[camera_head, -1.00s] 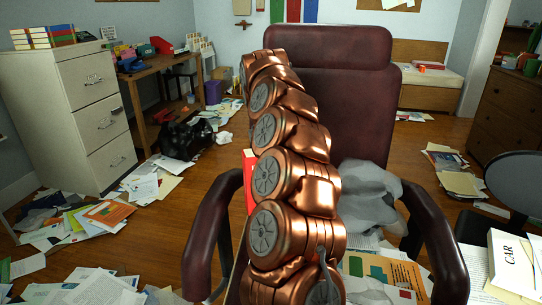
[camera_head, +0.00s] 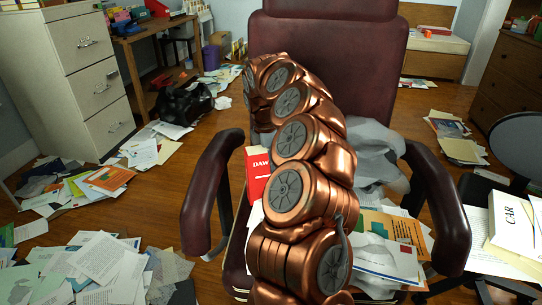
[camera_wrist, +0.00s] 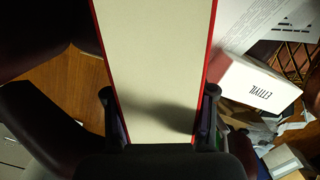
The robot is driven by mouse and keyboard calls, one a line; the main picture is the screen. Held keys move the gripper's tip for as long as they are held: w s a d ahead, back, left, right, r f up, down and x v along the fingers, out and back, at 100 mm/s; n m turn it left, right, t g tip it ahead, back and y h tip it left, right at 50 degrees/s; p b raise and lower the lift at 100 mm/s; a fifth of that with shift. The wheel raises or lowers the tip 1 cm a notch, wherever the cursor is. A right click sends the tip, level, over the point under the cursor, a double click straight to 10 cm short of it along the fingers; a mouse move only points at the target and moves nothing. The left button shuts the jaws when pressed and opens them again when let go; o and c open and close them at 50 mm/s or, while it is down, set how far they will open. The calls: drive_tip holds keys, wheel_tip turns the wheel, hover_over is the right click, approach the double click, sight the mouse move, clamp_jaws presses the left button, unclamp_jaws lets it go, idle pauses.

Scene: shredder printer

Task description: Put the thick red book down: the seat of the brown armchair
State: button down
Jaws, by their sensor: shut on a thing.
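The thick red book (camera_head: 258,176) shows left of my copper arm in the head view, upright over the armchair's seat area, with part of its lettered spine visible. In the wrist view its pale page edge and red covers (camera_wrist: 155,60) lie between the two dark fingers of my gripper (camera_wrist: 160,110), which is shut on it. My arm hides the gripper and much of the seat in the head view. The brown armchair (camera_head: 340,55) faces me, with its backrest behind the book and armrests on both sides. Whether the book touches the seat I cannot tell.
A grey crumpled bag (camera_head: 372,155) and several papers and envelopes (camera_head: 395,235) lie on the seat's right part. A white book (camera_head: 513,222) lies right of the chair. In the wrist view a white lettered block (camera_wrist: 255,88) is beside the book. Papers litter the floor.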

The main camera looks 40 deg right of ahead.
wheel_tip(320, 180, down, 4)
drive_tip(key=shift+b, duration=0.55)
drive_tip(key=shift+c, duration=1.7)
unclamp_jaws()
drive_tip(key=r+p, duration=0.1)
drive_tip(key=r, duration=0.3)
drive_tip(key=a+r+p, duration=0.1)
drive_tip(key=r, duration=0.2)
drive_tip(key=r+p, duration=0.1)
drive_tip(key=r, duration=0.3)
drive_tip(key=shift+w+a+r+p, duration=0.15)
drive_tip(key=shift+w+r+p, duration=0.15)
drive_tip(key=shift+r, duration=0.15)
drive_tip(key=shift+a, duration=0.15)
